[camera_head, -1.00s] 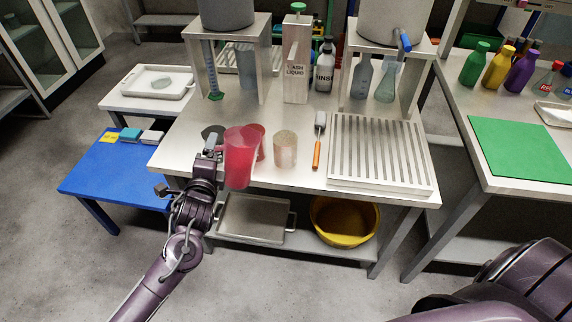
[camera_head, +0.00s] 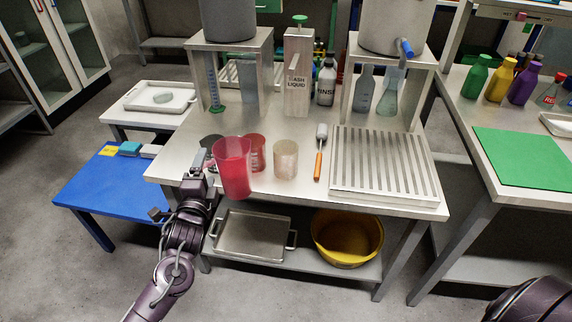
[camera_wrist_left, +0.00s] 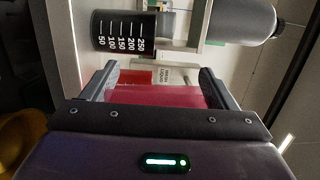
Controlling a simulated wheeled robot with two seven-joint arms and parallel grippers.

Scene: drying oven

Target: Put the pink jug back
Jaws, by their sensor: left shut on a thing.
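The pink jug (camera_head: 233,168) is a tall translucent red-pink vessel, upright in the head view at the front left edge of the steel table. My left gripper (camera_head: 209,165) is shut on its left side. In the left wrist view the jug's pink wall (camera_wrist_left: 158,97) fills the space between the two fingers (camera_wrist_left: 160,88). I cannot tell how far its base is above the table. It partly covers a smaller red beaker (camera_head: 257,152) behind it. My right gripper is out of view.
A pale beaker (camera_head: 285,160), an orange-handled brush (camera_head: 319,160) and a slatted drying rack (camera_head: 382,165) stand to the right. A dark graduated beaker (camera_wrist_left: 125,31) shows in the left wrist view. A tray (camera_head: 250,236) and a yellow basin (camera_head: 346,238) are below.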

